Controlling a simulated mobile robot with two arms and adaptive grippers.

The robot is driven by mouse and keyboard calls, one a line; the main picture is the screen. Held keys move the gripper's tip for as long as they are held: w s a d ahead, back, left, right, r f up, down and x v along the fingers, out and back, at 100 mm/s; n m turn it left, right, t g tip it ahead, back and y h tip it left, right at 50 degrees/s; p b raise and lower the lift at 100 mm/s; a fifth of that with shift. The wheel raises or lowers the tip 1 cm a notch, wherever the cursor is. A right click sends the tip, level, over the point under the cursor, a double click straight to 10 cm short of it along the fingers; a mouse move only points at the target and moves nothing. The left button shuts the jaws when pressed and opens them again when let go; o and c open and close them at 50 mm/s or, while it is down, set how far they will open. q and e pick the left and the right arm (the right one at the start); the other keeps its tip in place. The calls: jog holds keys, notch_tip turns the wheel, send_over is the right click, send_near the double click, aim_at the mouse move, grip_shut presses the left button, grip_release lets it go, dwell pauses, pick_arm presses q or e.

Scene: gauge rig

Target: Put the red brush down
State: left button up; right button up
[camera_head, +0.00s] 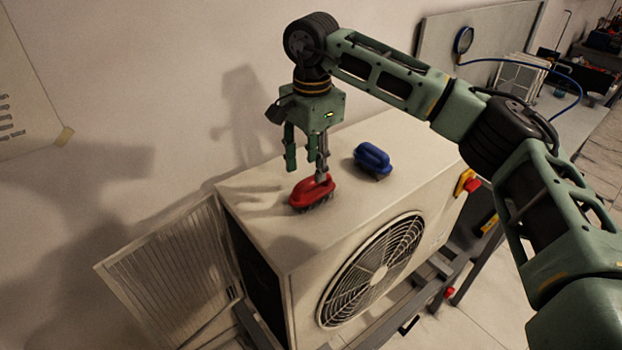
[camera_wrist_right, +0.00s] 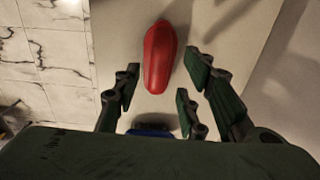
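The fingers are open and hold nothing. One fingertip overlaps the brush in the head view; I cannot tell whether it touches. My left gripper is out of view.
A blue brush (camera_head: 373,160) stands on the unit to the right of the red one; its edge shows in the right wrist view (camera_wrist_right: 150,131). A wall rises behind the unit. The unit's top front is clear. A grille panel (camera_head: 180,275) leans at left.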

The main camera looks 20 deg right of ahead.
aim_at(311, 180)
notch_tip(311, 180, up, 8)
jog(key=b, duration=0.2)
jog(key=shift+r, duration=0.15)
